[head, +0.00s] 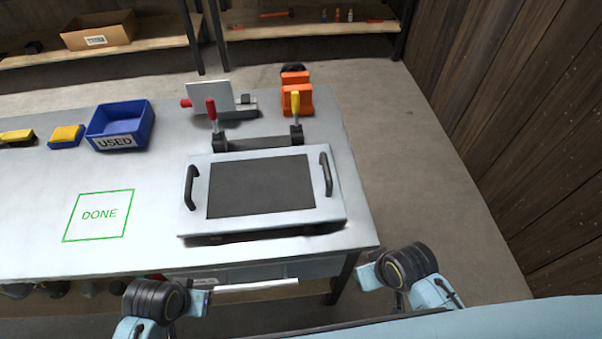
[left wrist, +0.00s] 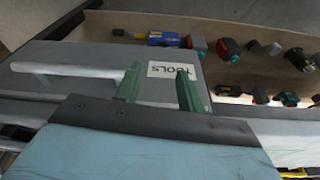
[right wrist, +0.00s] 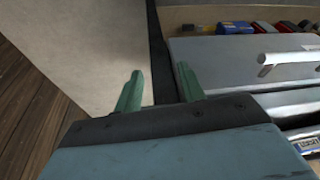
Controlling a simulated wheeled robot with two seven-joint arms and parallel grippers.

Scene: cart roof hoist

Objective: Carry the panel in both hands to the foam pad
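The panel (head: 198,215) is a pale grey slab with a dark rectangular face and a black handle on its left and right sides. It lies at the right end of the workbench, with a dark edge under its front. I cannot pick out a separate foam pad. My left gripper (head: 206,291) is in front of the bench, low and left of the panel. In the left wrist view its green fingers (left wrist: 158,80) are apart and empty. My right gripper (head: 368,272) is off the bench's front right corner. Its fingers (right wrist: 160,80) are apart and empty. Neither touches the panel.
The bench (head: 165,190) carries a green DONE square (head: 99,214), a blue USED bin (head: 120,125) and yellow items at left. Behind the panel stand clamps with red and yellow handles (head: 211,108) and an orange object (head: 296,98). A drawer with a white handle (head: 255,285) is below.

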